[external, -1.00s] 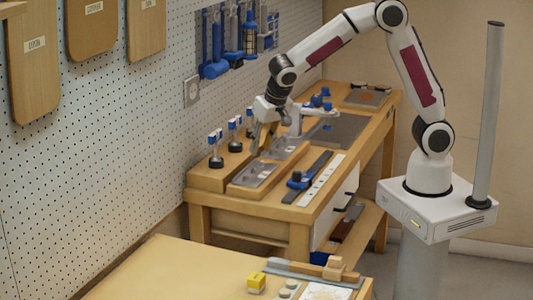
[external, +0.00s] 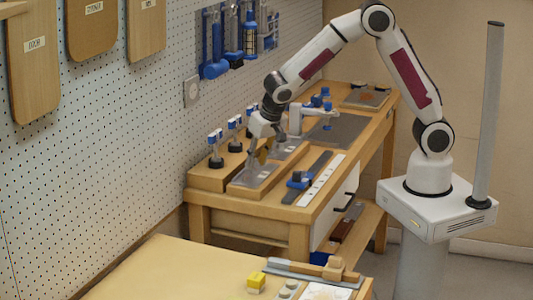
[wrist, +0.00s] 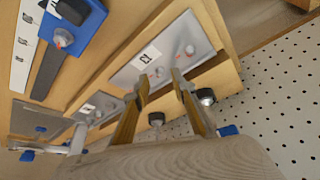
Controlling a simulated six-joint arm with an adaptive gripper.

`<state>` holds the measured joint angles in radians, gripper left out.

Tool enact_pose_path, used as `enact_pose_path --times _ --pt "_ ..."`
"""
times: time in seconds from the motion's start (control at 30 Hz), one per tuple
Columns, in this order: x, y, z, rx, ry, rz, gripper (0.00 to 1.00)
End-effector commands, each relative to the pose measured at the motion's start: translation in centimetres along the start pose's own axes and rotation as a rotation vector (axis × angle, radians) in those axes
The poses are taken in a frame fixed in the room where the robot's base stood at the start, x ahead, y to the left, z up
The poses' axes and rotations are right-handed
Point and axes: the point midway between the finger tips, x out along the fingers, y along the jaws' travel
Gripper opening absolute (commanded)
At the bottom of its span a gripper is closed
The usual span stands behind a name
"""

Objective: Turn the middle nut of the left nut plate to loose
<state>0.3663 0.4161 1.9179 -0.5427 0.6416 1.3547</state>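The nearer, left nut plate (external: 255,174) is a silver plate on a wooden block on the bench. It also shows in the wrist view (wrist: 128,76) with a label and small round nuts. One nut (wrist: 190,50) sits toward the plate's far end, clear of my fingers. Another nut (wrist: 160,72) shows near the gap between my fingertips. My gripper (wrist: 159,78) has two yellow-brown fingers, spread apart with nothing clearly held. In the external view my gripper (external: 262,156) is over the plate's rear part and hides some of it. Contact with the plate cannot be told.
A second nut plate (wrist: 98,108) lies just behind the first. Black-based posts with blue tops (external: 216,150) stand along the pegboard side. A blue clamp-like part (external: 300,180) on a dark strip lies on the other side. The pegboard (external: 100,140) borders the bench.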

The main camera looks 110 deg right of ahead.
Motion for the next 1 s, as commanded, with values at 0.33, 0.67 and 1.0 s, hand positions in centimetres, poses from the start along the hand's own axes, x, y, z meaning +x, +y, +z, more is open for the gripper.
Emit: enact_pose_path --times 0.33,0.67,1.0 --pt "2.0 0.0 0.0 0.000 0.000 0.000 0.26" --pt "2.1 0.0 0.0 0.000 0.000 -0.001 0.15" --pt "2.0 0.0 0.0 -0.002 0.000 -0.001 0.00"
